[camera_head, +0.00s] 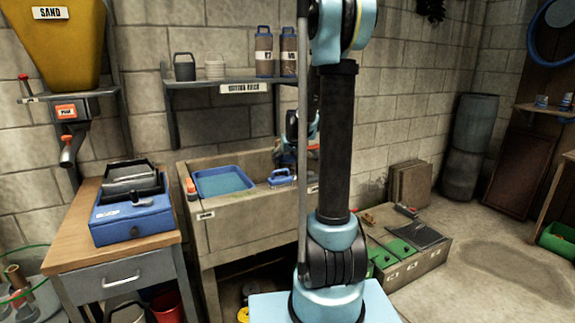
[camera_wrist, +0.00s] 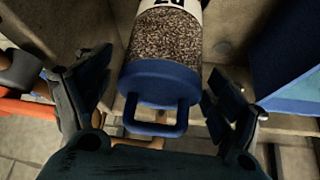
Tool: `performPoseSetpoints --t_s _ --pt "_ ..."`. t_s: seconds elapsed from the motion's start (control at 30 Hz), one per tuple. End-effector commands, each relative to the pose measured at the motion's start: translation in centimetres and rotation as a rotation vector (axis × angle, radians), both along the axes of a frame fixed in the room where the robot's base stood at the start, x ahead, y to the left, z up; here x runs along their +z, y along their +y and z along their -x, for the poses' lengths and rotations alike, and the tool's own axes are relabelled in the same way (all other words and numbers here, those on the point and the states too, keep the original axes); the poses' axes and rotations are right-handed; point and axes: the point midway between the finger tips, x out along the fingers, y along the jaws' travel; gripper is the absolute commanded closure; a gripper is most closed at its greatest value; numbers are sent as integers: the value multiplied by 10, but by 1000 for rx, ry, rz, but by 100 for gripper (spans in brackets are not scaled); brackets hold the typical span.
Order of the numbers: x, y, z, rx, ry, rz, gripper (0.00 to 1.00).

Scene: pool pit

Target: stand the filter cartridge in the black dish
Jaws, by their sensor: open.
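In the wrist view, a filter cartridge (camera_wrist: 165,45) with dark speckled filling, a white label and a blue cap with a loop handle lies between my gripper's (camera_wrist: 160,80) spread fingers. The fingers are open, one on each side, with visible gaps to it. In the head view, a blue handled object (camera_head: 281,177) at the sink, below my gripper, looks like this cartridge; my arm partly hides the area.
The stone sink (camera_head: 240,220) holds a blue basin (camera_head: 223,182), with an orange bottle (camera_head: 191,188) at its left end. A wall shelf (camera_head: 225,83) above carries labelled canisters (camera_head: 264,50). A wooden side table (camera_head: 75,235) stands left; open floor (camera_head: 490,260) lies right.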

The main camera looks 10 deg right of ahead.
Motion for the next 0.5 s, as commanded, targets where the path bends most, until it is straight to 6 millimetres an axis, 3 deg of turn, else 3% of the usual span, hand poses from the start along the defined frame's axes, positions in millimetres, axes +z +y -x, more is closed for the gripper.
performPoseSetpoints --t_s 0.5 --pt "55 -4 36 0 0 0 14"
